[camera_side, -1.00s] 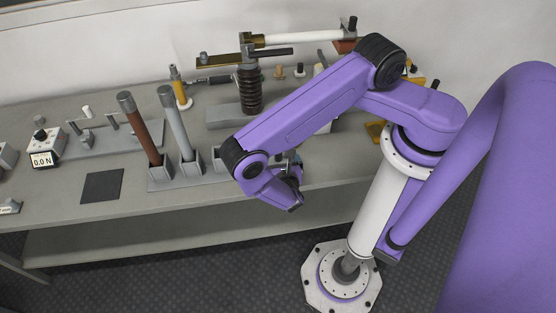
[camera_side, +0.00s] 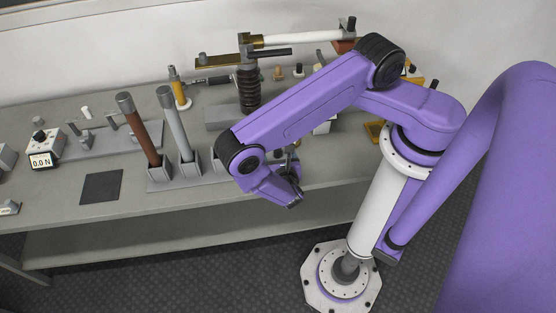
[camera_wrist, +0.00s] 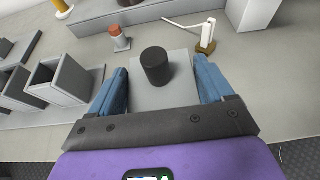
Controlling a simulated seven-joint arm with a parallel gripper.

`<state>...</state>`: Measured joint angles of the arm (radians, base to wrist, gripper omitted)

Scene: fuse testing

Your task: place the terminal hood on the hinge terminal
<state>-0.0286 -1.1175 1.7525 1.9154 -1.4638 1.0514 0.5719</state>
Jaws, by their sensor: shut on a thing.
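My gripper (camera_wrist: 160,78) has two blue fingers and is shut on the terminal hood, which I take to be the piece between them. A dark round cylinder (camera_wrist: 157,66) stands there over a pale grey square plate (camera_wrist: 165,97). I cannot tell which of these two the fingers touch. In the side view my gripper (camera_side: 294,192) is at the bench's front edge, and what it holds is mostly hidden by my arm. I cannot say for sure which part is the hinge terminal.
A white upright piece on a brass base (camera_wrist: 206,42) stands beyond the right finger. A small orange-topped piece (camera_wrist: 119,36) stands beyond the left. Grey open holders (camera_wrist: 58,80) lie left. On the bench are brown (camera_side: 139,128) and grey (camera_side: 175,122) rods and a ribbed insulator (camera_side: 249,88).

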